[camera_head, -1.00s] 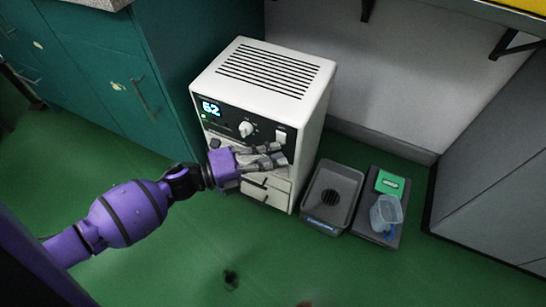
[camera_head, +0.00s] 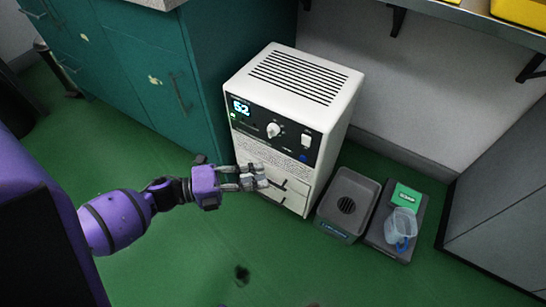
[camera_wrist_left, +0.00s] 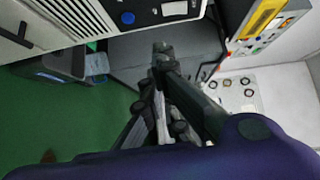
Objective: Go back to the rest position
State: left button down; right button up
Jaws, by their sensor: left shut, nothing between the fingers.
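My left gripper (camera_head: 262,177) is shut and empty in the head view. It is in front of the lower part of a white box-shaped unit (camera_head: 308,75) with a vented top, a lit display reading 52, a knob and drawers with dark handles. I cannot tell whether the fingers touch the unit. In the left wrist view the closed fingers (camera_wrist_left: 163,60) point up the picture, and part of the white unit (camera_wrist_left: 60,22) shows at the upper left. My right gripper is out of view.
A grey tray (camera_head: 361,187) and a dark tray (camera_head: 376,238) with a green box (camera_head: 406,195) and a clear container (camera_head: 402,222) lie right of the unit. Teal cabinets (camera_head: 150,60) stand left, a grey cabinet (camera_head: 505,185) right.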

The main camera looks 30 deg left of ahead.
pick_arm(q)
jog(key=shift+s+a, duration=0.3)
jog(key=shift+a, duration=0.1)
jog(key=shift+f, duration=0.1)
